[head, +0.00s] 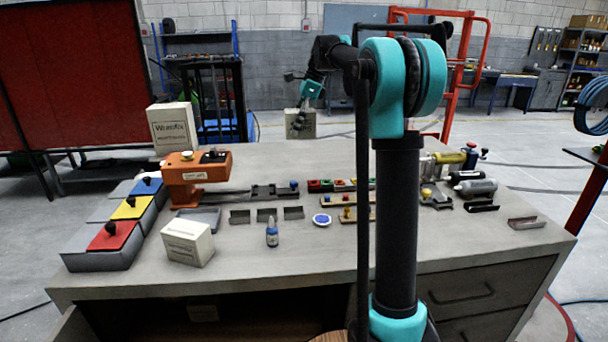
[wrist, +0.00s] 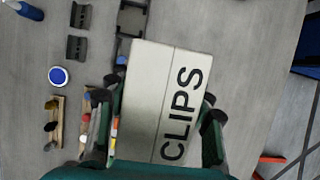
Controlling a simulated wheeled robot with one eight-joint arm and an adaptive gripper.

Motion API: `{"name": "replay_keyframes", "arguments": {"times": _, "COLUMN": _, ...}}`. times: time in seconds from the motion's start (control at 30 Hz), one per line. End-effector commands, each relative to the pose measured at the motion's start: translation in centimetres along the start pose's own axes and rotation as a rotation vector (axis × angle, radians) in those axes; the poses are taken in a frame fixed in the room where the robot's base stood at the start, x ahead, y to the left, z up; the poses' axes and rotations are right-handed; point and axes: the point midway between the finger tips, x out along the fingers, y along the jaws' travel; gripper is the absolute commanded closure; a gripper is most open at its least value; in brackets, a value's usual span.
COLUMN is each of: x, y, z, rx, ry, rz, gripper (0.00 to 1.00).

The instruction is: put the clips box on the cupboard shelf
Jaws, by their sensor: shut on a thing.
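The clips box (wrist: 165,85) is pale with black CLIPS lettering and fills the middle of the wrist view. My gripper (wrist: 155,98) is shut on it, with a finger on each side. In the head view my gripper (head: 303,112) holds the box (head: 306,124) above the far part of the workbench. The cupboard (head: 265,322) is the dark opening under the bench front, at the bottom of the head view. A small box (head: 203,312) stands inside it. Much of the shelf is out of view or in shadow.
A door (head: 75,326) stands open at lower left. Drawers (head: 465,290) are at right.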

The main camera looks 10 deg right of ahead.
Motion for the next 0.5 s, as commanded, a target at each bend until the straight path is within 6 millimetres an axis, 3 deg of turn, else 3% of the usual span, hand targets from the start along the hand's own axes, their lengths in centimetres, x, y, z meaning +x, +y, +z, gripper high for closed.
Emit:
{"name": "replay_keyframes", "arguments": {"times": 0.3, "x": 7.3, "y": 0.0, "z": -3.0, "rx": 0.000, "ry": 0.000, "rz": 0.000, "gripper": 0.85}}
{"name": "replay_keyframes", "arguments": {"times": 0.5, "x": 11.1, "y": 0.0, "z": -4.6, "rx": 0.000, "ry": 0.000, "rz": 0.000, "gripper": 0.85}}
